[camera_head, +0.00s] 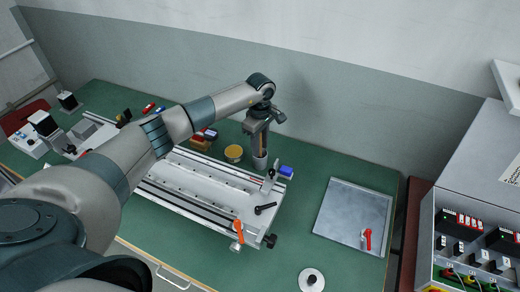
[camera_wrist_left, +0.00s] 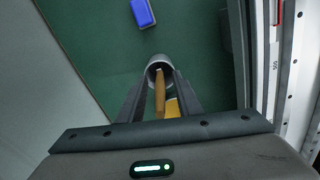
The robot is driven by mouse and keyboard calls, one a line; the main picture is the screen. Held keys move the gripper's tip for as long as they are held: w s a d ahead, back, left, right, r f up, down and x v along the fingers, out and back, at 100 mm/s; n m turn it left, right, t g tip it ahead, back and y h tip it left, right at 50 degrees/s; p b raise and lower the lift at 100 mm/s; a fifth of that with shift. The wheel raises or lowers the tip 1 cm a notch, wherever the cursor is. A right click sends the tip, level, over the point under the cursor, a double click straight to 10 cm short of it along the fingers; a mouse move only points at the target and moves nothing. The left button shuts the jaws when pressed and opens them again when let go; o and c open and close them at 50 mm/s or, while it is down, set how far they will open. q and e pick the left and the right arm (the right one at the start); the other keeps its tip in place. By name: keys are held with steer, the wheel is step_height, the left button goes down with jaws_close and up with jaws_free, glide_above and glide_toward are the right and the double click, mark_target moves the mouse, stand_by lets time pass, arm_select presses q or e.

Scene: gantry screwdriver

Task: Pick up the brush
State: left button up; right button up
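The brush shows in the left wrist view as a brown wooden handle (camera_wrist_left: 160,98) standing in a grey round cup (camera_wrist_left: 160,64). Its bristle end is not visible. In the head view the cup (camera_head: 259,161) stands on the green table behind the metal rail fixture, with a little of the brown handle (camera_head: 261,143) above it. My left gripper (camera_head: 259,146) points down over the cup. In the left wrist view its two dark fingers (camera_wrist_left: 160,84) stand on either side of the handle, with gaps between. My right gripper is not in view.
The long metal rail fixture (camera_head: 190,190) lies in front of the cup. A metal plate (camera_head: 345,210) lies right. The wall (camera_head: 350,120) rises behind the table.

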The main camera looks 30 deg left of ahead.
arm_select(q)
jaws_close()
